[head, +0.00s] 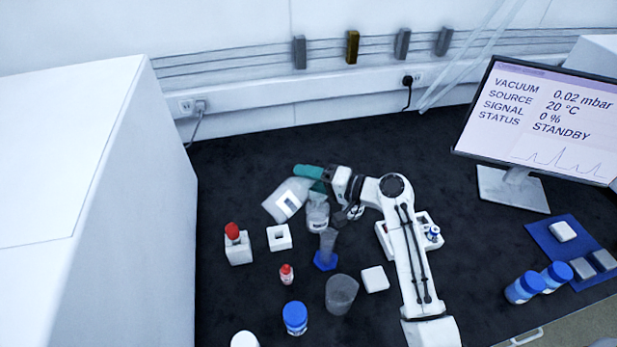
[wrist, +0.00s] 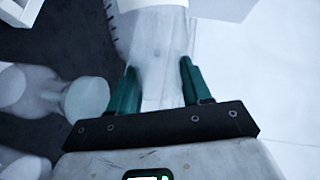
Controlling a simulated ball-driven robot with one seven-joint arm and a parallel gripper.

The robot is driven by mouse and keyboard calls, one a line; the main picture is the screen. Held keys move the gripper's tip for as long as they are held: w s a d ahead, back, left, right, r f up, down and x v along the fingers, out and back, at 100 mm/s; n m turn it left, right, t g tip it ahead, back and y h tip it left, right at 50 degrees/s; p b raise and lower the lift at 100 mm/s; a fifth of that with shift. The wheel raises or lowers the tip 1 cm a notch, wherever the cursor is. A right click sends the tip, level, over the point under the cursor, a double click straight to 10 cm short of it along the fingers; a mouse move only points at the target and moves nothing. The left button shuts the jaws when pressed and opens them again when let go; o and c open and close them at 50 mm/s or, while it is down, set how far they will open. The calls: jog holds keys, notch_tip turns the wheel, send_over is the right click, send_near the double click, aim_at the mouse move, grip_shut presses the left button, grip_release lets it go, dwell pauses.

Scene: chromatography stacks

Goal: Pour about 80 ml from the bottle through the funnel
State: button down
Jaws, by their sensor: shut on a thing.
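My gripper (head: 309,173) has teal fingers and is shut on a translucent bottle (head: 280,207) with a white label. The bottle is held tilted above the table in the head view. In the wrist view the fingers close on both sides of its pale body (wrist: 160,60). A clear labelled vessel (head: 317,217) stands just below and right of the bottle. Its top is partly hidden, and I cannot tell whether the funnel sits in it. No liquid stream is visible. A graduated cylinder (head: 327,245) with a blue base stands in front of that vessel.
A clear beaker (head: 341,295), a white block (head: 374,279), a red-capped bottle (head: 286,275) and a blue-capped jar (head: 295,317) stand nearby. A red-topped item sits in a white holder (head: 239,250); an open white square holder (head: 279,238) is beside it. A monitor (head: 540,120) stands right.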

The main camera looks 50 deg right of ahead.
jog(key=shift+d+m+t, duration=0.15)
jog(key=shift+m+t, duration=0.25)
jog(key=shift+m, duration=0.5)
dwell(2.4)
jog(key=shift+a+r+n+g, duration=0.2)
jog(key=shift+r+n+g, duration=0.2)
jog(key=shift+n, duration=0.6)
jog(key=shift+a+r+n+h+p, duration=0.15)
jog(key=shift+r+n+h+p, duration=0.25)
jog(key=shift+r+n+p, duration=0.4)
jog(key=shift+a+n+g+p, duration=0.1)
jog(key=shift+n+g+p, duration=0.2)
jog(key=shift+h, duration=0.3)
jog(key=shift+r+n, duration=0.1)
jog(key=shift+n, duration=0.2)
